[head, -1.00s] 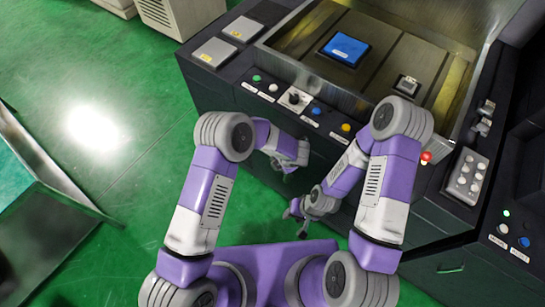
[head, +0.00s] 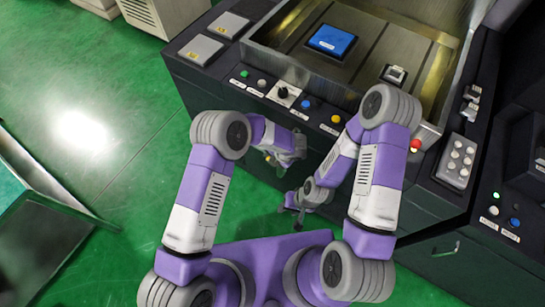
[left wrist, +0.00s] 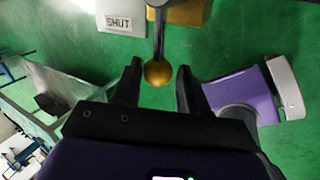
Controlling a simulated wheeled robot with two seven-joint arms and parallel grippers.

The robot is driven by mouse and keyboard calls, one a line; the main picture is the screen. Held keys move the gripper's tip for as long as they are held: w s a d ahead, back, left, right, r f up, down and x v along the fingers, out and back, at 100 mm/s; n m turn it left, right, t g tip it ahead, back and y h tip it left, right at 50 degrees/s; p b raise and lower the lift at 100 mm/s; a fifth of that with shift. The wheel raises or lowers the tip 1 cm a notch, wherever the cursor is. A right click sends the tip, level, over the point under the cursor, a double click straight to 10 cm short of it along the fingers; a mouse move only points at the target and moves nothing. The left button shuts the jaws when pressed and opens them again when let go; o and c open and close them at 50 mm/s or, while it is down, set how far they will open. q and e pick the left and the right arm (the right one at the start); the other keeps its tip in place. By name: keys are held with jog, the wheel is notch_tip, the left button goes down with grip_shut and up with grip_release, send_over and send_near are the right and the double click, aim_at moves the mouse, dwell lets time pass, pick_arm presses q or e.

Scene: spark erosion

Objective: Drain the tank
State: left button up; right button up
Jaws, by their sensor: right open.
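The tank (head: 250,38) is a dark-sided machine with an open metal basin. In the left wrist view a lever ends in a brass ball knob (left wrist: 158,73), beside a white plate marked SHUT (left wrist: 118,23). My left gripper (left wrist: 157,80) is open, with a finger on each side of the knob and gaps showing between. In the head view my left gripper (head: 276,163) is in front of the machine's front face, partly hidden by its own wrist. My right gripper (head: 294,218) is open and empty, low in front of the machine.
A blue block (head: 332,40) and a small metal fixture (head: 395,74) are in the basin. A row of buttons and a black knob (head: 283,92) line the front ledge, with a red button (head: 415,145) at the corner.

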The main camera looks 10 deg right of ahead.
pick_arm(q)
jog(key=v, duration=0.7)
jog(key=shift+r+p, duration=0.25)
jog(key=shift+p, duration=0.15)
dwell(0.3)
